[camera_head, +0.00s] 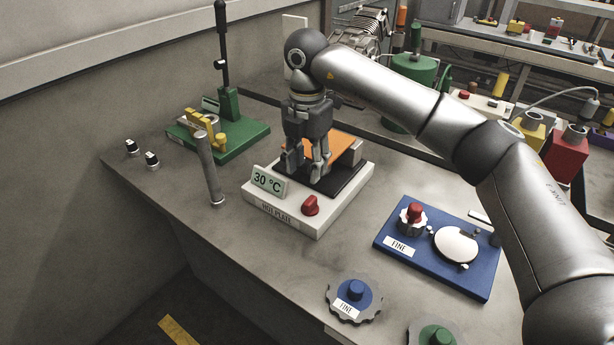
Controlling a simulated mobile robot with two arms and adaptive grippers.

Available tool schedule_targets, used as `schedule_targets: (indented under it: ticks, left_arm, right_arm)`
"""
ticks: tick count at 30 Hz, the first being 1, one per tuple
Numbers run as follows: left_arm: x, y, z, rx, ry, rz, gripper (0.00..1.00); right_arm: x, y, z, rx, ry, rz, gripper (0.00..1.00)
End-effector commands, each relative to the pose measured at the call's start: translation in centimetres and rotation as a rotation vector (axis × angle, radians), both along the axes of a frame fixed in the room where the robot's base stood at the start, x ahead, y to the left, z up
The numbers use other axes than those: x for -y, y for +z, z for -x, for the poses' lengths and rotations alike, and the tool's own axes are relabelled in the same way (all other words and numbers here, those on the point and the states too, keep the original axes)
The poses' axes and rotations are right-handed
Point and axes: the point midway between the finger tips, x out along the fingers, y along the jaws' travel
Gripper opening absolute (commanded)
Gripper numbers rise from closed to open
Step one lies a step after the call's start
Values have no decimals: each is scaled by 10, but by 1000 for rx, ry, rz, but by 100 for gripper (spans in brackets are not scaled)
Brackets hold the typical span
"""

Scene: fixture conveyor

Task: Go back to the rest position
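My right gripper (305,172) hangs from the arm that comes in from the right. It points down over the black top of the hot plate (292,221). Its two fingers are apart, and I see nothing held between them. I cannot tell whether the fingertips touch the black surface. An orange sheet-like piece (338,146) shows behind the gripper at the back of the hot plate, partly hidden by it. My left gripper is not in view.
A blue FINE board (425,262) lies to the right. Blue (356,290) and green (437,336) knobs sit in front. A green canister (415,80) stands behind.

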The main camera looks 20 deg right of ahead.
Motion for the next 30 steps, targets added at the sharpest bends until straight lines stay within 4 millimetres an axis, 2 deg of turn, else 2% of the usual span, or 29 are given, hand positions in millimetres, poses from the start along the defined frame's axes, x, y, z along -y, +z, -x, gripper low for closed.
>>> schedule_targets:
  ticks: [16, 25, 30]
  left_arm:
    - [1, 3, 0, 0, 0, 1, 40]
    - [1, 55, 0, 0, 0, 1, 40]
    - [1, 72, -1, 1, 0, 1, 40]
  right_arm:
    - [0, 7, 0, 0, 1, 0, 39]
    - [0, 58, 0, 0, 1, 0, 39]
    - [0, 75, 0, 0, 1, 0, 39]
